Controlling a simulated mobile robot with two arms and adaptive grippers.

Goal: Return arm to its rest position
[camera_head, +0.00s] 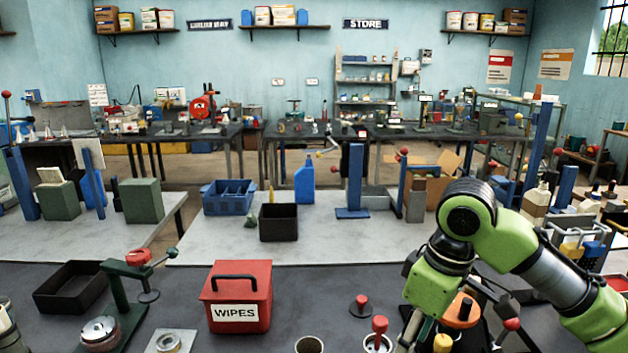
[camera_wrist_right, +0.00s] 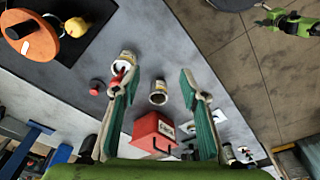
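My right arm (camera_head: 500,240) comes in from the right in the head view, bent, with its wrist pointing down at the front right of the dark bench. Its gripper is mostly hidden behind the wrist and cut off by the lower edge there. In the right wrist view my right gripper (camera_wrist_right: 158,84) has its two teal-padded fingers wide apart, with nothing held between them. Beyond the fingers are an open can (camera_wrist_right: 158,93) and the red wipes box (camera_wrist_right: 152,130), both apart from them. I cannot make out my left gripper in either view.
The wipes box (camera_head: 236,297), a red-knobbed can (camera_head: 379,339) and a green stand (camera_head: 122,290) are on the dark bench. An orange disc (camera_head: 459,309) lies close beside my right wrist. A black tray (camera_head: 72,286) lies left. A blue bottle (camera_head: 305,182) stands farther back.

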